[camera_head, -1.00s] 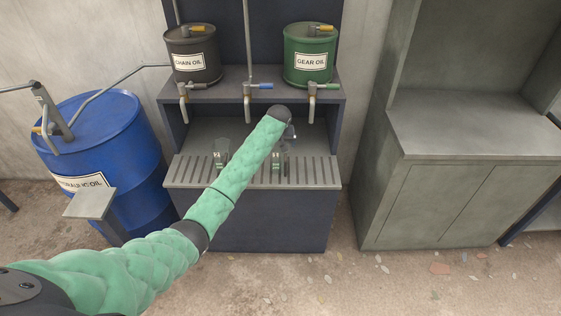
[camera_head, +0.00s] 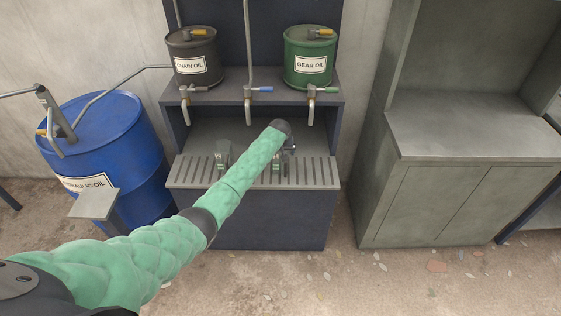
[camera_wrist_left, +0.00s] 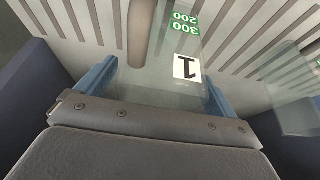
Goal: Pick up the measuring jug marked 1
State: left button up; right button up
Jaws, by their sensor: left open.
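The clear measuring jug marked 1 (camera_wrist_left: 186,92) shows in the left wrist view, with a black 1 on a white label and green 200 and 300 marks. It appears between the two blue fingers of my open left gripper (camera_wrist_left: 157,90); I cannot tell whether they touch it. In the head view, my left gripper (camera_head: 290,148) is at the right jug (camera_head: 277,168) on the slatted ledge, mostly hidden behind my wrist. A second clear jug (camera_head: 222,158) stands to the left; it also shows in the wrist view (camera_wrist_left: 298,112). My right gripper is out of view.
Three taps hang above the slatted ledge (camera_head: 200,172). A chain oil drum (camera_head: 192,48) and a gear oil drum (camera_head: 309,45) sit on the shelf above. A blue barrel (camera_head: 125,130) stands left, a grey cabinet (camera_head: 440,190) right.

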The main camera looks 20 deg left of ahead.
pick_arm(q)
jog(key=c, duration=1.4)
jog(key=shift+c, duration=0.2)
jog(key=shift+r, duration=0.1)
